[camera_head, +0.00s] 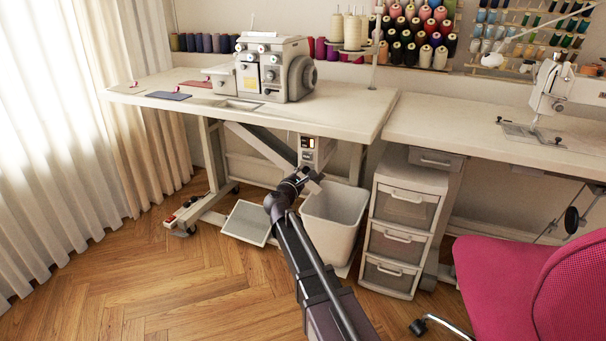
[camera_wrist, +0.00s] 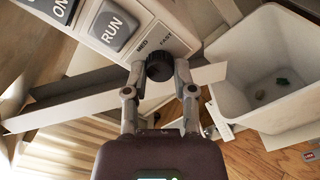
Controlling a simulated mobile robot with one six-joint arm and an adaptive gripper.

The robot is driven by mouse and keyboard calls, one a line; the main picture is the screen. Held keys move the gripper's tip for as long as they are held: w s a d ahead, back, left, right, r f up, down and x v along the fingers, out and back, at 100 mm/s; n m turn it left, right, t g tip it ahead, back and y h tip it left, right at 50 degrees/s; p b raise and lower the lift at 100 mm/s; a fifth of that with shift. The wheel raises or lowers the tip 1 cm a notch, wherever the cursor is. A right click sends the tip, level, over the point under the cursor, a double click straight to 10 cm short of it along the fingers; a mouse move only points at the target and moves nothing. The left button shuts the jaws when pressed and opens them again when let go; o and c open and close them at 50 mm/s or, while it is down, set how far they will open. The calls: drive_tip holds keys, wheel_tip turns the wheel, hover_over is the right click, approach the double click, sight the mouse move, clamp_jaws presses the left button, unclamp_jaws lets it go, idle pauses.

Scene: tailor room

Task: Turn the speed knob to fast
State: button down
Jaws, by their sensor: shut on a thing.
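The speed knob (camera_wrist: 159,67) is a small dark round knob on a pale control panel (camera_wrist: 133,40), with the labels MED and FAST printed just above it in the wrist view. My gripper (camera_wrist: 158,75) is shut on the knob, one finger on each side. Which label the knob points to cannot be made out. In the head view the control box (camera_head: 315,146) hangs under the front of the left table, and my gripper (camera_head: 312,178) reaches up to its lower part, hiding the knob there.
A RUN button (camera_wrist: 112,29) and part of an ON button sit on the same panel. A white bin (camera_head: 335,212) stands below, with a drawer unit (camera_head: 405,228) to its right. A slanted table brace (camera_head: 260,146) runs beside the box. A pink chair (camera_head: 535,285) is at the right.

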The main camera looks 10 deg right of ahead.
drive_tip(key=shift+m, duration=0.3)
drive_tip(key=m, duration=0.4)
drive_tip(key=shift+w, duration=0.1)
drive_tip(key=shift+m, duration=2)
drive_tip(key=shift+c, duration=2.2)
unclamp_jaws()
drive_tip(key=shift+s+a, duration=0.1)
drive_tip(key=shift+s, duration=0.1)
drive_tip(key=v, duration=1.1)
drive_tip(key=shift+s+a, duration=0.2)
drive_tip(key=shift+s, duration=0.05)
